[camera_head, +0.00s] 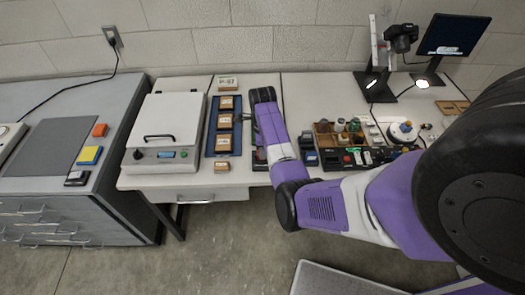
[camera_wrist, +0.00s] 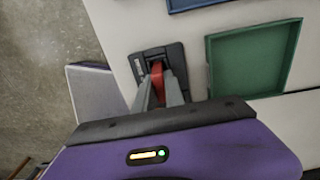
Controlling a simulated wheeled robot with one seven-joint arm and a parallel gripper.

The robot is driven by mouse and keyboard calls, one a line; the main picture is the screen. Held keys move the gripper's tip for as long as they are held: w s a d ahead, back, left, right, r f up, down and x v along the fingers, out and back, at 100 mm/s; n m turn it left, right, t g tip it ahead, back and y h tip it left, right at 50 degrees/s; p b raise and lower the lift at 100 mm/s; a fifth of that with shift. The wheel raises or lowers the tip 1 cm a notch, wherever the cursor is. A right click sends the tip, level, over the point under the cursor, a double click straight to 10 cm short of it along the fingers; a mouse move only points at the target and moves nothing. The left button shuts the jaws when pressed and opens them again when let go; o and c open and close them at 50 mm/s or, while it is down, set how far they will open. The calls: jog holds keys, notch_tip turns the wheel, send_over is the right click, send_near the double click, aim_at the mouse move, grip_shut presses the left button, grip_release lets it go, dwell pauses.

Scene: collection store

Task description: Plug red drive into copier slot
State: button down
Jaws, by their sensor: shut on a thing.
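In the wrist view my gripper (camera_wrist: 160,92) is shut on the red drive (camera_wrist: 157,74), which shows as a narrow red strip between the fingers. The drive is over the dark copier (camera_wrist: 179,58), and its far end overlaps the copier's middle. I cannot tell whether it is in the slot, because the fingers hide its lower part. In the head view the copier (camera_head: 260,162) lies near the table's front edge, partly hidden by my arm. My fingertips and the drive are not clear there.
A green tray (camera_wrist: 207,62) lies beside the copier in the wrist view. A blue tray (camera_head: 211,143) with several boxes lies left of my arm. A white machine (camera_head: 151,167) stands farther left. Bins and small electronics crowd the right. The table's front edge is close.

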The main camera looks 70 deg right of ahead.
jog(key=shift+f+b, duration=0.4)
jog(key=shift+f, duration=0.2)
jog(key=c, duration=1.7)
grip_release()
notch_tip(320, 180, up, 3)
jog(key=p, duration=0.3)
jog(key=shift+r, duration=4.05)
